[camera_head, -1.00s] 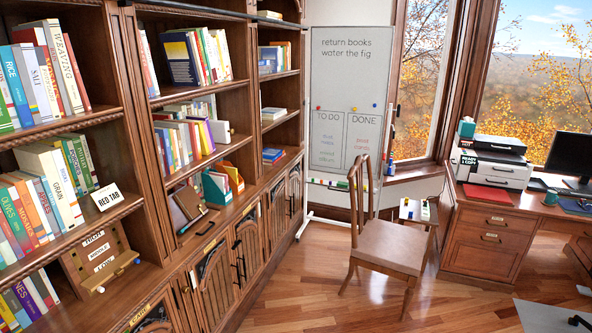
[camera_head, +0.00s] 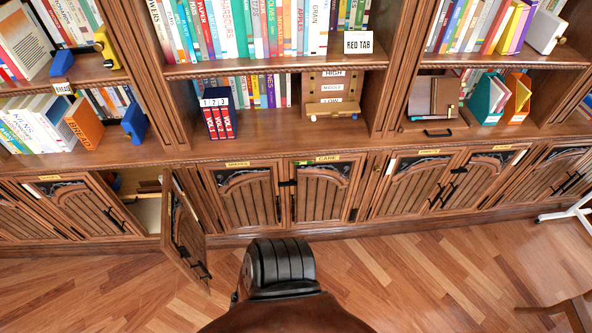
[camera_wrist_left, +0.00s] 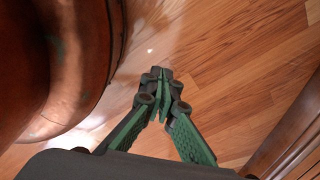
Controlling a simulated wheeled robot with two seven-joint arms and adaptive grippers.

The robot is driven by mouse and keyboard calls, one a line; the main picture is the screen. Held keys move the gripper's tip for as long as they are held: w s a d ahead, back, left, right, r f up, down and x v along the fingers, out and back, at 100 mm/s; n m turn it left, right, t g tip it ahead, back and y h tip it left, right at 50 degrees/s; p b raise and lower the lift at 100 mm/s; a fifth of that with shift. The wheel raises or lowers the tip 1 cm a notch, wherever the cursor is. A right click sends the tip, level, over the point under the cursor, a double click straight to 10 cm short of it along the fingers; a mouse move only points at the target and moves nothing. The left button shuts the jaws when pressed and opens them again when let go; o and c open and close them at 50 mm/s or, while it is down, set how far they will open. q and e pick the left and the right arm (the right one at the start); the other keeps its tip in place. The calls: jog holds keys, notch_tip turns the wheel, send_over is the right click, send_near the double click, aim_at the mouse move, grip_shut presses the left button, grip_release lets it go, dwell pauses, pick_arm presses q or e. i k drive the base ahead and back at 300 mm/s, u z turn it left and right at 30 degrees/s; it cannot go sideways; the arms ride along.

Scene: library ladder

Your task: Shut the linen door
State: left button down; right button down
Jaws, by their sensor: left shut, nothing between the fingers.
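One cabinet door (camera_head: 185,232) in the lower row stands open at the left of the head view, swung out over the floor. I cannot read a linen label on it. Its open compartment (camera_head: 147,208) shows a pale interior with a few items inside. My left gripper (camera_wrist_left: 165,78) is shut and empty in the left wrist view, with wooden floor beyond its fingertips. It does not show in the head view, so its distance from the door cannot be told. My right gripper is in neither view.
Other lower doors, such as the one under the CARE label (camera_head: 322,192), are closed. Shelves of books rise above the counter ledge (camera_head: 270,147). A chair (camera_head: 570,312) stands at the lower right. The wooden floor (camera_head: 420,270) before the cabinets is mostly clear.

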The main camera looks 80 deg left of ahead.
aim_at(179, 227)
jog(key=u, duration=3.9)
jog(key=i, duration=0.5)
jog(key=u, duration=0.5)
